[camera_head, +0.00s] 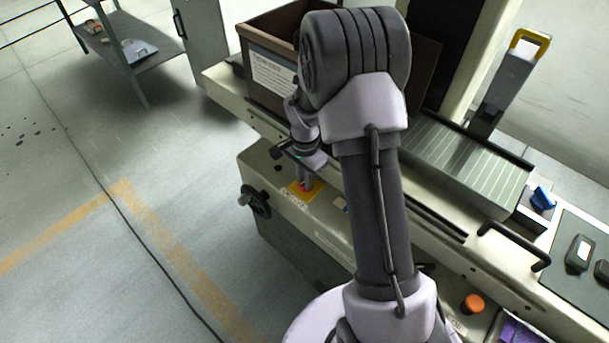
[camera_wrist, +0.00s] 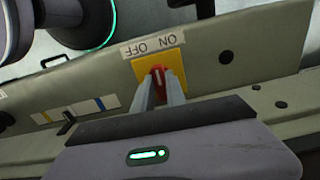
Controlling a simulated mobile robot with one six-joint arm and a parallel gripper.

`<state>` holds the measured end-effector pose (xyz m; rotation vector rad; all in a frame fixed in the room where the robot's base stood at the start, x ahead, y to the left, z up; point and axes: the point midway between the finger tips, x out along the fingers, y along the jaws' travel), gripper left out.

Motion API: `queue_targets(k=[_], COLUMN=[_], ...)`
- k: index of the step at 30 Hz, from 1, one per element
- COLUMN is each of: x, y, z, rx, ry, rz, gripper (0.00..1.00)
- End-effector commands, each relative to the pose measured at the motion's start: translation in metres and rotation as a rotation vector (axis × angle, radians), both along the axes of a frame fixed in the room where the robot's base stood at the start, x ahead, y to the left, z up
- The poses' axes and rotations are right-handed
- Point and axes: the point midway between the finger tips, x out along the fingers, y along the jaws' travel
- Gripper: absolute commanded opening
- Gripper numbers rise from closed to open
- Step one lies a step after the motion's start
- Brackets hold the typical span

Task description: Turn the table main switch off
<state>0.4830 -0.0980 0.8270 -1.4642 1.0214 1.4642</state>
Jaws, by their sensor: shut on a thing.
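The switch is a red rotary knob (camera_wrist: 158,77) on a yellow plate (camera_wrist: 174,58), with a white ON/OFF label along the plate's edge. The knob has a pale line that looks roughly upright in the wrist view. My gripper (camera_wrist: 159,84) is shut on the knob, one finger on each side of it. In the head view my gripper (camera_head: 304,178) points down at the yellow plate (camera_head: 296,193) on the machine's front ledge. The knob is mostly hidden there by the fingers, and which label it points to is not clear.
A black handwheel (camera_head: 256,201) sticks out from the machine front, left of the switch. A brown box (camera_head: 262,62) stands behind my gripper. A ribbed grey cover (camera_head: 463,168), a black handle (camera_head: 514,245) and an orange button (camera_head: 473,303) lie to the right. The floor at left is open.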

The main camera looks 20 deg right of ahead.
Motion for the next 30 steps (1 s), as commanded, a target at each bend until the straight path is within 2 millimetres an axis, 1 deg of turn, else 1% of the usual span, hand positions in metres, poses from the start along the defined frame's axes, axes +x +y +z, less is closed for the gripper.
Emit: queue_targets(k=[6,15,21,30], x=[-0.0011,-0.0022,-0.0027,-0.0028], y=[-0.0005,-0.0015,-0.0020,-0.0025], z=[0.0017,0.0013,0.0011,0.0006], rx=[0.000,0.000,0.000,0.000], ry=[0.000,0.000,0.000,0.000], rz=[0.201,0.455,0.580,0.682], gripper=[0.00,0.00,0.00,0.00])
